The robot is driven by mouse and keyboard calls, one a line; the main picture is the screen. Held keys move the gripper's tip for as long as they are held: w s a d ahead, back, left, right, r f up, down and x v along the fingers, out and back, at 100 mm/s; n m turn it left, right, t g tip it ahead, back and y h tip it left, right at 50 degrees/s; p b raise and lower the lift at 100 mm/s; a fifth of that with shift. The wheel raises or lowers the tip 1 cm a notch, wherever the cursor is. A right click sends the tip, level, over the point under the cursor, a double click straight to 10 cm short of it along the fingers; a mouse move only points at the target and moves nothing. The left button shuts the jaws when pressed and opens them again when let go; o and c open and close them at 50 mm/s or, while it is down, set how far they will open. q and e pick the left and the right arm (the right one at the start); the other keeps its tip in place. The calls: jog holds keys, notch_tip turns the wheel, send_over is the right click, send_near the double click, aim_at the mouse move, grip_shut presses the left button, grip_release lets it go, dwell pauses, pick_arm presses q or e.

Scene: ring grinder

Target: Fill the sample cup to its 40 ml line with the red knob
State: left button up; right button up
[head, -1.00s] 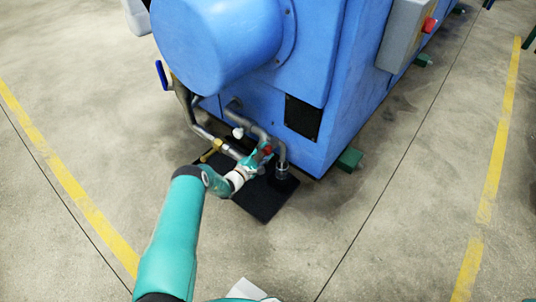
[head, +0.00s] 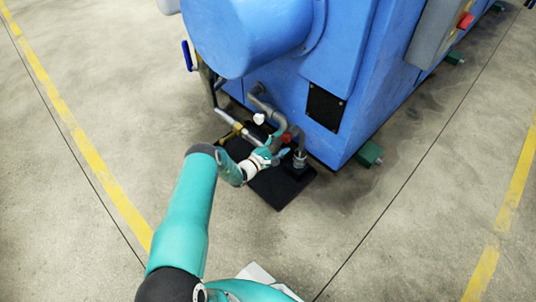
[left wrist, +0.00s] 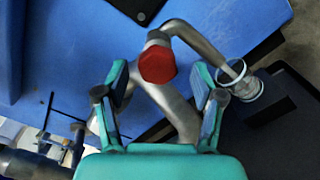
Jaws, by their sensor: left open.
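The red knob (head: 287,138) sits on a grey pipe low on the blue machine; it also shows in the left wrist view (left wrist: 157,64). My left gripper (head: 278,147) is open at the knob. In the left wrist view its fingers (left wrist: 160,82) stand spread on either side, just short of the knob, with gaps showing. The sample cup (head: 299,160) stands under the spout, right of the knob. In the left wrist view the clear cup's rim (left wrist: 246,86) surrounds the spout end. Its 40 ml line and fill level cannot be read. My right gripper is out of view.
The cup stands over a black mat (head: 280,190) on the concrete floor. A brass-coloured valve part (head: 235,131) and a white knob (head: 259,119) are on nearby pipes. The blue machine (head: 350,120) blocks the back. Floor in front is clear.

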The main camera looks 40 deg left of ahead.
pick_arm(q)
jog(key=s, duration=0.9)
jog(key=shift+s+a, duration=0.3)
jog(key=shift+a, duration=0.05)
